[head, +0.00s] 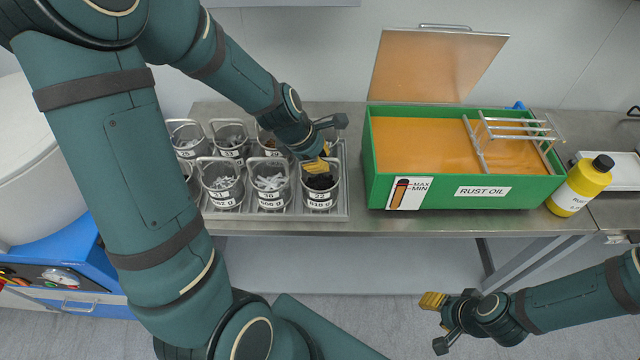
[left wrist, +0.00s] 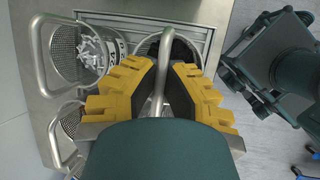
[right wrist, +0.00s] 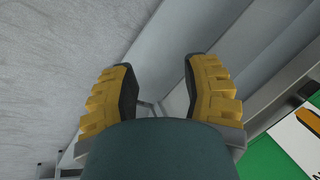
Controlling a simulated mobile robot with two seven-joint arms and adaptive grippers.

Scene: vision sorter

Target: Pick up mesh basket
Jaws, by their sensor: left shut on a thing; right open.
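A mesh basket (head: 320,198) with dark contents and a white label stands at the front right of a metal tray (head: 344,180). My left gripper (head: 317,166) is above it, shut on its wire handle. In the left wrist view, the handle (left wrist: 161,72) passes between the yellow fingers of the gripper (left wrist: 160,85), and the basket's rim (left wrist: 150,42) shows behind them. The fingers hide part of the basket. My right gripper (head: 433,301) is open and empty in front of the table, and its spread fingers (right wrist: 160,95) show in the right wrist view.
Several other baskets (head: 270,187) with upright handles stand close by in the tray. A green rust oil tank (head: 400,165) with a raised lid (head: 435,65) is to the right. A yellow bottle (head: 580,185) stands beside it. Bare tabletop lies between tray and tank.

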